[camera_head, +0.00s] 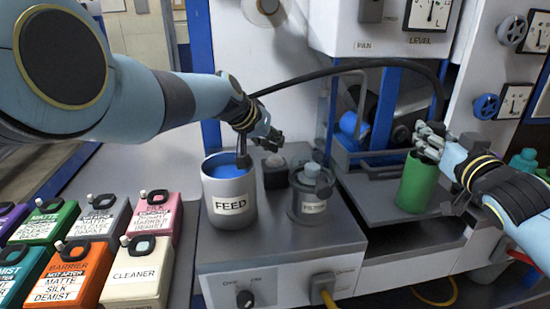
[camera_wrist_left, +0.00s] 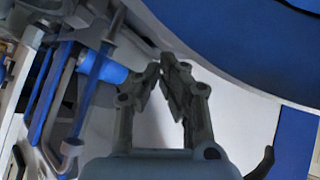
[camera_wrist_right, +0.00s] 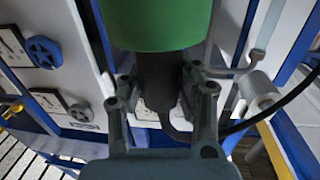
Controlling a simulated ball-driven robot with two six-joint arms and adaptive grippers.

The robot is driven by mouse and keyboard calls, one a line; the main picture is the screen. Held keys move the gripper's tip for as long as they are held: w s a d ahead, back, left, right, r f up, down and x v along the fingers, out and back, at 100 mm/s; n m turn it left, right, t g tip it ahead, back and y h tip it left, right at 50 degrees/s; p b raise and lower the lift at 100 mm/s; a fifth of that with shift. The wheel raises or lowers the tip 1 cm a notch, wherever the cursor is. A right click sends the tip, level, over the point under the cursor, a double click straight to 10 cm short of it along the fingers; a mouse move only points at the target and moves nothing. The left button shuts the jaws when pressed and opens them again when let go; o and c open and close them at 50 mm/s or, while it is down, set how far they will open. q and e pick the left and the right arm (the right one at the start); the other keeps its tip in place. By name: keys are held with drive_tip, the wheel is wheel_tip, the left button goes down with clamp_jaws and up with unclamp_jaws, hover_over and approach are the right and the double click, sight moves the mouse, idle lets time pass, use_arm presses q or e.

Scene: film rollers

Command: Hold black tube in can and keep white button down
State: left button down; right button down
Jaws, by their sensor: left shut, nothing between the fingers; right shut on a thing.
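My right gripper (camera_head: 432,137) is shut on the black tube (camera_head: 375,64) just above the green can (camera_head: 416,184). In the right wrist view the tube's thick dark end (camera_wrist_right: 158,80) lies between the fingers, against the green can (camera_wrist_right: 160,25). How deep it reaches into the can is hidden. The white button (camera_head: 274,160) sits on a small black box beside the FEED can. My left gripper (camera_head: 270,141) is shut and empty just above the button; I cannot tell whether it touches. In the left wrist view its fingers (camera_wrist_left: 166,72) are together, and I cannot make out the button.
The FEED can (camera_head: 231,204) holds blue liquid, with a dark pipe end in it. A FILTER jar (camera_head: 312,206) stands right of it. Several coloured containers (camera_head: 140,270) stand at lower left. The green can stands on a grey tray (camera_head: 385,232). The tube arches over the machine.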

sight(274, 158)
use_arm(q)
drive_tip(key=shift+r, duration=0.1)
idle(0.4)
drive_tip(key=shift+r, duration=2.4)
drive_tip(key=v, duration=1.2)
use_arm(e)
drive_tip(key=c, duration=0.9)
unclamp_jaws()
use_arm(q)
drive_tip(key=shift+w, duration=0.1)
